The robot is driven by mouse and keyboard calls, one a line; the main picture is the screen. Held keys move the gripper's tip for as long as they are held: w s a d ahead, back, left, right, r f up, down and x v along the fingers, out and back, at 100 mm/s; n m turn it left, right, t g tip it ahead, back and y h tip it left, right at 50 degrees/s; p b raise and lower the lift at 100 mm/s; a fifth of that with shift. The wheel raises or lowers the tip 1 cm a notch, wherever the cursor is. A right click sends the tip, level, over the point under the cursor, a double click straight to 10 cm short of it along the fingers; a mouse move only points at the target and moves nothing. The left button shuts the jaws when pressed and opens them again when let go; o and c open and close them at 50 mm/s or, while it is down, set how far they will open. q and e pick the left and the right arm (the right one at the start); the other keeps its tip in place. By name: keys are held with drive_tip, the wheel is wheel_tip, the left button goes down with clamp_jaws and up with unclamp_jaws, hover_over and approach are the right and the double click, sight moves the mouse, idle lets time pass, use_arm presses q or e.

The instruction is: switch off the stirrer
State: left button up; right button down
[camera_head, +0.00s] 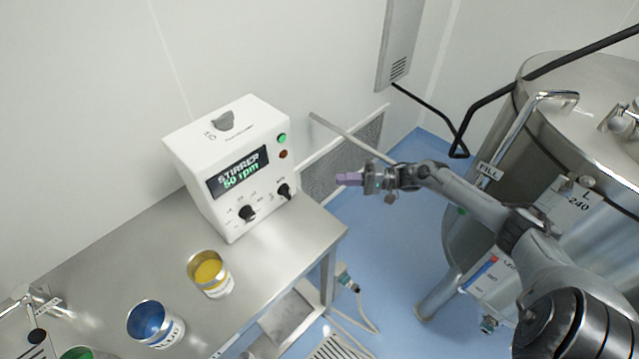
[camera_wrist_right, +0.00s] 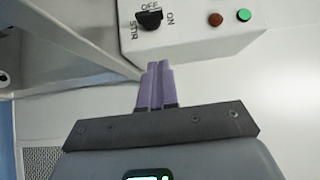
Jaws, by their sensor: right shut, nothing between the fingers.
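The white stirrer control box (camera_head: 205,150) stands on the steel table. Its display (camera_head: 238,172) reads "STIRRER 50 rpm". A black knob (camera_head: 284,192) sits low at the right of its front; in the right wrist view this knob (camera_wrist_right: 150,18) has OFF, ON and STIR lettering around it. I cannot tell its exact setting. A second black knob (camera_head: 247,213) is to its left. My right gripper (camera_head: 343,179) is to the right of the box, apart from it. Its purple fingers (camera_wrist_right: 158,68) are shut and empty, below the knob in the wrist view. My left gripper is not in view.
A green button (camera_head: 282,138) and a red button (camera_head: 283,154) are above the right knob. Yellow (camera_head: 209,273) and blue (camera_head: 155,323) pots stand on the table (camera_head: 285,250). A large steel tank (camera_head: 490,170) is at right. The gap between box and gripper looks clear.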

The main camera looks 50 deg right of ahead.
sight(288, 187)
drive_tip(key=x, duration=0.4)
drive_tip(key=s+a+x, duration=0.1)
drive_tip(key=x, duration=0.6)
drive_tip(key=shift+a, duration=0.6)
drive_tip(key=shift+w+a, duration=0.1)
drive_tip(key=shift+a, duration=0.45)
drive_tip(key=shift+r+p, duration=0.2)
drive_tip(key=shift+p, duration=0.45)
drive_tip(key=shift+n, duration=0.3)
drive_tip(key=shift+p, duration=0.3)
